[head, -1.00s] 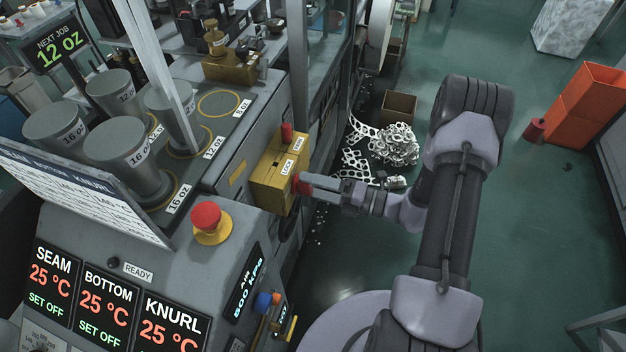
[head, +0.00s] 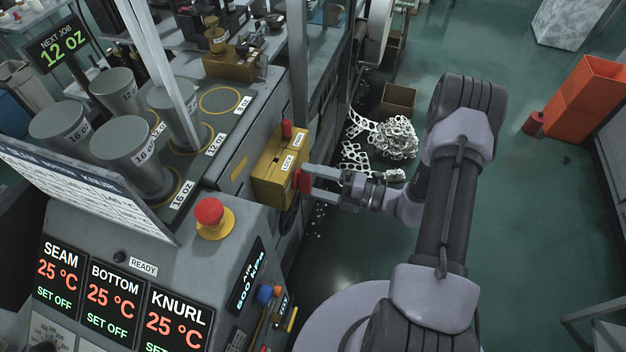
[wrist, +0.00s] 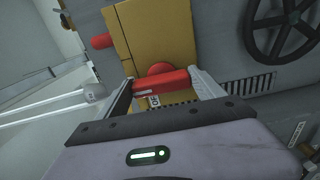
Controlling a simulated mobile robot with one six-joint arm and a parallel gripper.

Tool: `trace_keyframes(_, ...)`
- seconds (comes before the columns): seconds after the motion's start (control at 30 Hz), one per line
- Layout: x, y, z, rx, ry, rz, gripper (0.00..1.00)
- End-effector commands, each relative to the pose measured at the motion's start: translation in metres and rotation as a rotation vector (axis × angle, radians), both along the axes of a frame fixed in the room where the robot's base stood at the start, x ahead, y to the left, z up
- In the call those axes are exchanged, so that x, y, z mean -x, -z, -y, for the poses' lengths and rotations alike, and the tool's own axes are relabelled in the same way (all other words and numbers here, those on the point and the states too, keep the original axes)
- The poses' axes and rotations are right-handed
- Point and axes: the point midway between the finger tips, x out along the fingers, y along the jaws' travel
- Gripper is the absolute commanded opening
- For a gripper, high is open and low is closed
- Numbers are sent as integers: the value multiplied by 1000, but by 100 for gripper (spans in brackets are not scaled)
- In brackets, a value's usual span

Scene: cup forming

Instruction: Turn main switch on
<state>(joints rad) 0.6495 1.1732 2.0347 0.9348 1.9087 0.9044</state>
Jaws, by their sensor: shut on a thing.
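The main switch is a yellow box (head: 268,185) on the side of the grey machine, with a red handle (head: 303,182) on its right-hand face. My gripper (head: 308,181) reaches it from the right and is shut on the red handle. In the wrist view the red handle (wrist: 160,82) lies crosswise between my two fingers (wrist: 163,86), over a round red hub (wrist: 160,69). A label on the box is partly hidden behind the handle.
A red emergency button (head: 209,211) on a yellow base sits on the console. The displays (head: 112,300) read 25 °C and SET OFF. A handwheel (wrist: 284,22) is right of the switch in the wrist view. Scrap (head: 390,140) and a cardboard box (head: 398,101) lie on the floor behind.

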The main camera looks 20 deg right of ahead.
Motion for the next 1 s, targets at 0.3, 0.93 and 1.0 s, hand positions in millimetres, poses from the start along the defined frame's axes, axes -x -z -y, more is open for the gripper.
trace_keyframes(0.3, 0, 0, 0, -1, 0, -2, 100)
trace_keyframes(0.93, 45, -1, 65, -1, 9, 1, 100)
trace_keyframes(1.0, 59, 0, 84, 0, 8, 0, 100)
